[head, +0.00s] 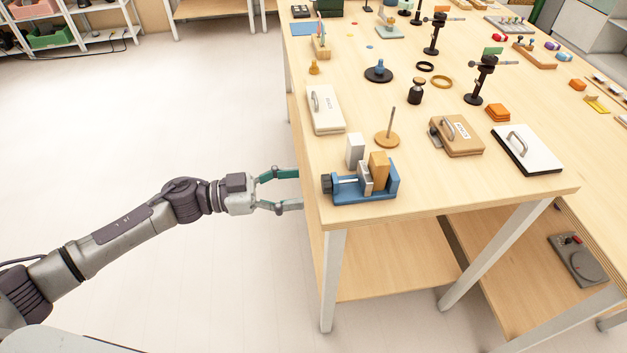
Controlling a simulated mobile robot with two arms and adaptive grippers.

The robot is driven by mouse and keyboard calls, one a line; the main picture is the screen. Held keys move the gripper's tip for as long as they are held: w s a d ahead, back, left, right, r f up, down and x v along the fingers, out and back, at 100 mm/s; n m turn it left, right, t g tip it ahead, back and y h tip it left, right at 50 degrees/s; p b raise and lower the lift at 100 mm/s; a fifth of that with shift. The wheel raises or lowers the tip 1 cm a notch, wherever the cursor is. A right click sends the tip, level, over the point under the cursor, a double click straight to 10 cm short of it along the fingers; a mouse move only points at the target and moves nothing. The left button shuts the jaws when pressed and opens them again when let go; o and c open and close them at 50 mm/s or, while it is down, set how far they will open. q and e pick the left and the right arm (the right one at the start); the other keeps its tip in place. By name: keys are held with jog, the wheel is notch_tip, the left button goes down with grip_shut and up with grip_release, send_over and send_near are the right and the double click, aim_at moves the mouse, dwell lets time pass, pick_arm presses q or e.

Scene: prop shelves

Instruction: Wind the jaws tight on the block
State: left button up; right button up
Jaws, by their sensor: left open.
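A blue vise (352,196) sits at the near left corner of the table. Its dark knob (327,184) is on the left end of the screw, facing my left gripper. A tan block (379,167) stands upright between the grey moving jaw (365,179) and the blue fixed jaw (394,178). Whether the grey jaw touches the block is too small to tell. My left gripper (299,189) is open and empty, just left of the table edge, its fingers pointing at the knob but apart from it. My right gripper is not in view.
A pale grey block (355,149) stands just behind the vise. A round wooden base with a peg (387,138), a white handled case (325,109) and a brown handled case (457,136) are farther back. The table edge (314,195) lies by my fingertips. The floor on the left is clear.

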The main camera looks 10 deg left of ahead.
aim_at(322, 184)
pick_arm(q)
jog(key=shift+x, duration=2.3)
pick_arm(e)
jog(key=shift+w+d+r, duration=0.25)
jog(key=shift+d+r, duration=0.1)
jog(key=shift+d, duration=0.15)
pick_arm(q)
jog(key=c, duration=1.1)
jog(key=shift+m+p, duration=0.4)
jog(key=shift+m, duration=0.7)
jog(key=m, duration=0.3)
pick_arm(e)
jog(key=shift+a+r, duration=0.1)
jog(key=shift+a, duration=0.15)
pick_arm(q)
jog(key=o, duration=1.1)
